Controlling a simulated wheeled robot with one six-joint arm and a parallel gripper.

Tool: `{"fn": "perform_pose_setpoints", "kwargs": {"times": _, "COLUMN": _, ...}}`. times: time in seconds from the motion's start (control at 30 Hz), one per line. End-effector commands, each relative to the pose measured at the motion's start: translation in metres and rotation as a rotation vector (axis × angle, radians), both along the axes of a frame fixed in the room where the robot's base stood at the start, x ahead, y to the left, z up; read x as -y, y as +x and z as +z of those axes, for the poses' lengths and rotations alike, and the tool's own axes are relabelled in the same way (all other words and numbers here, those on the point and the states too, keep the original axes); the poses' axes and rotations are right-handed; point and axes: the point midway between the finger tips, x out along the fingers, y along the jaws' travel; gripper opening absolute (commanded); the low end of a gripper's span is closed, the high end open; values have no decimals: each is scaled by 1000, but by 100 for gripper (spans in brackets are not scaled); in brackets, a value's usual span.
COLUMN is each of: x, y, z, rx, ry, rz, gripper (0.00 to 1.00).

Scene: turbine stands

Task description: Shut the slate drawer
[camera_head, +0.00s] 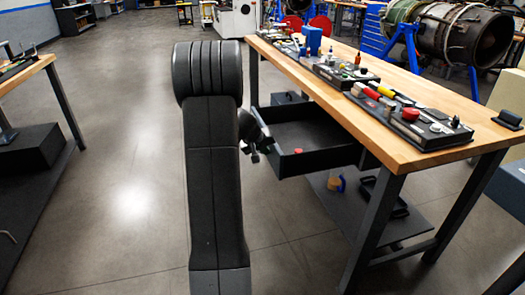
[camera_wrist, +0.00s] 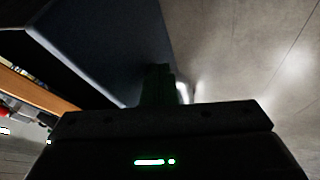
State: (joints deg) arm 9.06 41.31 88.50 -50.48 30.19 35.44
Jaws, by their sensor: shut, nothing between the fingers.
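The slate drawer (camera_head: 311,162) hangs open under the wooden workbench, pulled out toward the left. A small red object lies inside it. My gripper (camera_head: 265,143) is at the drawer's outer left side, partly hidden behind my arm. In the wrist view my gripper (camera_wrist: 160,84) is dark and shut, with nothing held. The drawer's dark blue-grey outer face (camera_wrist: 105,40) fills the upper left there, close to the fingertips. I cannot tell whether they touch it.
The workbench (camera_head: 420,157) carries black trays of tools and parts. A lower shelf (camera_head: 375,225) holds a mug-like item and a black tray. Another bench (camera_head: 25,70) stands at the left.

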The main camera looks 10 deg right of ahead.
Motion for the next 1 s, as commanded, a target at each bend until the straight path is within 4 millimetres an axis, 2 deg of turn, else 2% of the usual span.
{"fn": "perform_pose_setpoints", "kwargs": {"times": 0.27, "x": 53, "y": 1, "z": 1, "rx": 2, "ry": 0, "rz": -8, "gripper": 0}}
{"fn": "perform_pose_setpoints", "kwargs": {"times": 0.6, "x": 147, "y": 4, "z": 5, "rx": 0, "ry": 0, "rz": -7, "gripper": 0}}
{"fn": "perform_pose_setpoints", "kwargs": {"times": 0.8, "x": 196, "y": 6, "z": 6, "rx": 1, "ry": 0, "rz": -6, "gripper": 0}}
{"fn": "perform_pose_setpoints", "kwargs": {"times": 1.0, "x": 233, "y": 7, "z": 5, "rx": 0, "ry": 0, "rz": -4, "gripper": 0}}
